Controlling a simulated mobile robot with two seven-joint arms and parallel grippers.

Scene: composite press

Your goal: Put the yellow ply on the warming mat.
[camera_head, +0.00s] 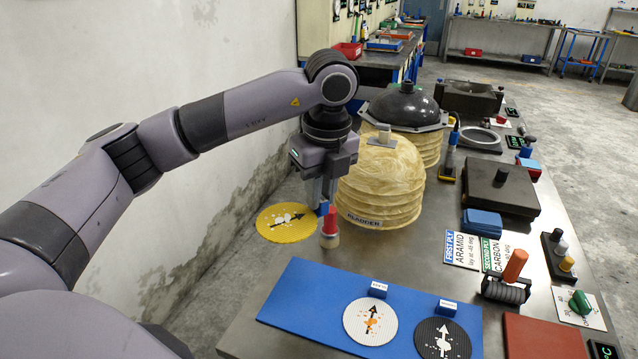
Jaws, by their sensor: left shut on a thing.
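The yellow ply (287,223) is a round disc with a black arrow and a white patch. It hangs level past the table's left edge, beside the bladder. My left gripper (322,198) points down at its right edge and is shut on its small blue tab (323,209). A red-brown flat mat (543,338) lies bare at the front right beside a °C display; it looks like the warming mat, though no name shows on it. My right gripper is not in view.
A blue mat (300,290) at the front holds a white ply (370,322) and a black ply (443,340). A red-capped piece (330,226) stands close to my gripper. The ribbed bladder (380,185) stands behind it. A roller with an orange handle (514,266) lies near the red-brown mat.

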